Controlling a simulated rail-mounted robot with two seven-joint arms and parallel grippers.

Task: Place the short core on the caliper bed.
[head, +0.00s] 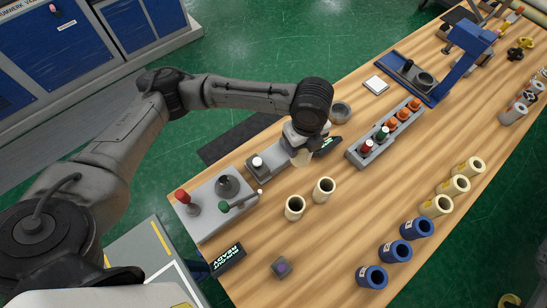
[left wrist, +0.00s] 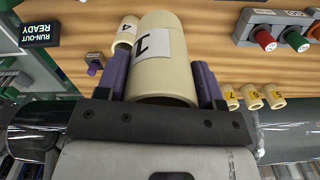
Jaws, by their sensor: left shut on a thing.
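My left gripper (head: 302,138) is shut on a cream core (head: 302,158), over a low grey fixture (head: 258,172) with a white knob. This fixture, with a dark display (head: 327,146) beside it, looks like the caliper bed. I cannot tell whether the core touches it. In the left wrist view the held core (left wrist: 160,48) bears a label reading 1 and sits between the purple fingers of my left gripper (left wrist: 162,82). Two other cream cores, one nearer (head: 294,208) and one farther (head: 324,190), stand upright on the table. My right gripper is not in view.
A grey run-out fixture (head: 205,222) with red and green knobs stands at left, with its READY display (head: 228,259). Blue cores (head: 395,251) and cream cores (head: 460,186) line the right side. A rack of coloured knobs (head: 385,137) and a blue stand (head: 470,38) lie beyond.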

